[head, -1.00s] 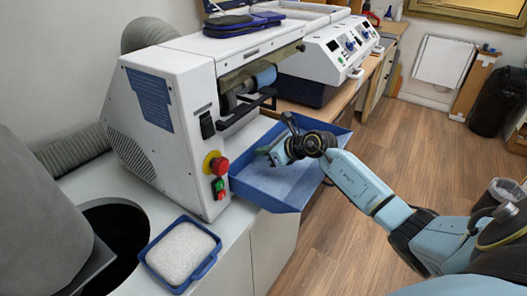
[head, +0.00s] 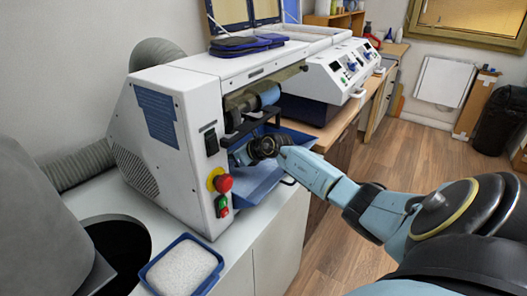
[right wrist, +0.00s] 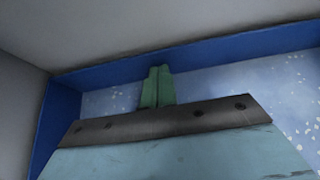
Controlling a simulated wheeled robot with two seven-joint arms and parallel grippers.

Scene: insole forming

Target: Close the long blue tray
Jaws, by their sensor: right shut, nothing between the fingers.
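The long blue tray (head: 264,184) sits low in the side of the white machine, largely inside it, with part of it still showing outside. My right arm reaches over the tray from the right, and my right gripper (head: 240,156) is low inside it near the machine, partly hidden by the wrist. In the right wrist view my right gripper (right wrist: 158,73) is shut and empty. Its green fingertips are close to the blue tray's wall (right wrist: 220,62); whether they touch it I cannot tell. White specks lie on the tray's floor. My left gripper is not in view.
The white machine (head: 175,125) has a red stop button (head: 223,183) beside the tray. A small blue-rimmed container of white material (head: 182,270) stands on the counter in front. A second machine (head: 330,75) stands behind. Open floor lies to the right.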

